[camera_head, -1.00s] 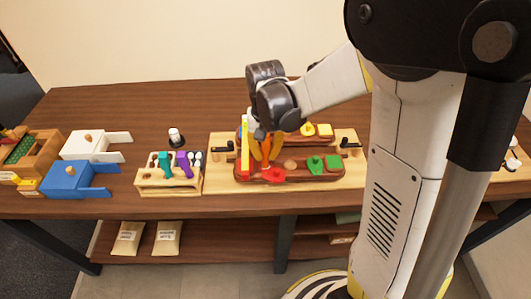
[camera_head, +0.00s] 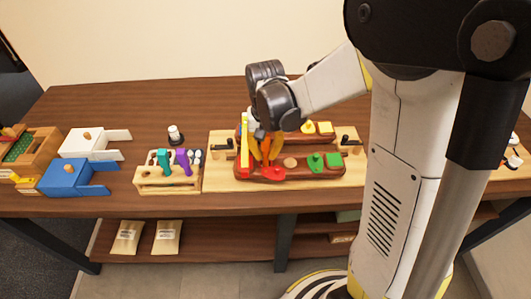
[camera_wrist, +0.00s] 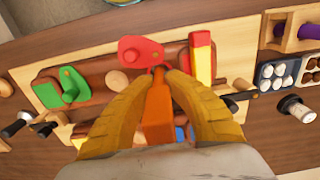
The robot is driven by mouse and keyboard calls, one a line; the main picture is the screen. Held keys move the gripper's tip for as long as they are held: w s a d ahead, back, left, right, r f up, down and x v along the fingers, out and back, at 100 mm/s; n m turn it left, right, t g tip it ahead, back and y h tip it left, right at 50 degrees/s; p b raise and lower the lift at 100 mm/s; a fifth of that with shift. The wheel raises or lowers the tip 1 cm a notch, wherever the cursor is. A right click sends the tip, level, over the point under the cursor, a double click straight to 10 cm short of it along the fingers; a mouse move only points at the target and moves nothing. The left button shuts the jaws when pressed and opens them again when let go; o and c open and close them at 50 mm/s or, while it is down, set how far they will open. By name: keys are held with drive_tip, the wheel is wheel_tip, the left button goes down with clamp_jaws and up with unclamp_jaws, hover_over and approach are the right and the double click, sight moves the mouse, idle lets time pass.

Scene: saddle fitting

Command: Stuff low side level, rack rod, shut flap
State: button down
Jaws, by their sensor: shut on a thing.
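A wooden board (camera_head: 212,180) carries two dark red-brown trays with coloured pieces. The near tray (camera_head: 255,180) holds a red knobbed piece (camera_head: 272,174), a round tan piece (camera_head: 290,162) and a green knobbed piece (camera_head: 315,162). A yellow and red bar (camera_head: 244,152) stretches across the trays at their left. My gripper (camera_wrist: 165,74) has its yellow fingers closed around an orange bar (camera_wrist: 157,110), with the tips close to the red piece (camera_wrist: 138,52). Whether the bar touches the tray is hidden. I cannot tell which part is the rod or the flap.
A tool block (camera_head: 168,180) with teal and purple handles stands left of the board. White (camera_head: 86,146) and blue (camera_head: 68,178) boxes lie farther left. Dark handles stand at both board ends. The table behind the boxes is clear.

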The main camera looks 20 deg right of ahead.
idle(0.3)
drive_tip(key=shift+r+p, duration=3.05)
drive_tip(key=shift+r, duration=0.95)
